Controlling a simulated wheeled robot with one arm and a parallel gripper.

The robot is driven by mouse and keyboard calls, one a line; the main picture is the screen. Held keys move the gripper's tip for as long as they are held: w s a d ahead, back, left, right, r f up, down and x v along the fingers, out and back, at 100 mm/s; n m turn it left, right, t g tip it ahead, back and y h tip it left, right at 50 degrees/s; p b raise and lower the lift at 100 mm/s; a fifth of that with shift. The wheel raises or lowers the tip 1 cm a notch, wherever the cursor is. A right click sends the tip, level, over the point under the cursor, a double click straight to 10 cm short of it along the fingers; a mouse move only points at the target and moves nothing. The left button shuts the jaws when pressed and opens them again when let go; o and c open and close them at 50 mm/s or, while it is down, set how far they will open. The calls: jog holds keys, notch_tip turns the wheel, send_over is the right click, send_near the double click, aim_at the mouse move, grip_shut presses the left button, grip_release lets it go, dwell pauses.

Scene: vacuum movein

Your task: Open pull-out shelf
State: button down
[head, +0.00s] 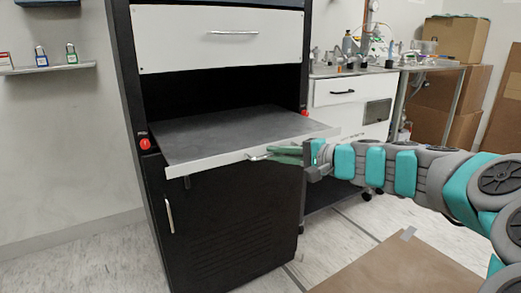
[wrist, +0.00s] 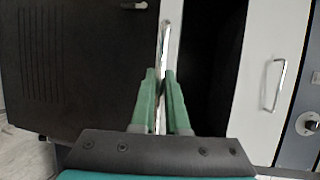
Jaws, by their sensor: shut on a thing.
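The pull-out shelf (head: 230,131) is a dark grey board with a light front edge, sticking out from the black cabinet (head: 215,215) below an upper white drawer. My gripper (head: 272,154) reaches in from the right in the head view and is at the handle on the shelf's front edge. In the wrist view the green fingers (wrist: 161,100) stand on both sides of the thin metal shelf handle (wrist: 163,62), shut on it.
A white drawer with a metal handle (head: 233,33) is above the shelf opening. A lower door handle (head: 169,215) is on the cabinet. A workbench with a white drawer unit (head: 345,92) stands behind to the right. Cardboard (head: 400,265) lies on the floor in front. Boxes (head: 455,38) are at back right.

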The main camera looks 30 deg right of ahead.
jog(key=s+b, duration=0.2)
jog(key=s, duration=0.6)
jog(key=shift+s+d, duration=0.15)
jog(key=shift+s, duration=0.05)
jog(key=shift+f, duration=0.1)
jog(key=c, duration=1.2)
grip_release()
jog(key=v, duration=0.7)
jog(key=shift+s+d, duration=0.2)
jog(key=shift+s, duration=0.1)
jog(key=shift+a, duration=0.1)
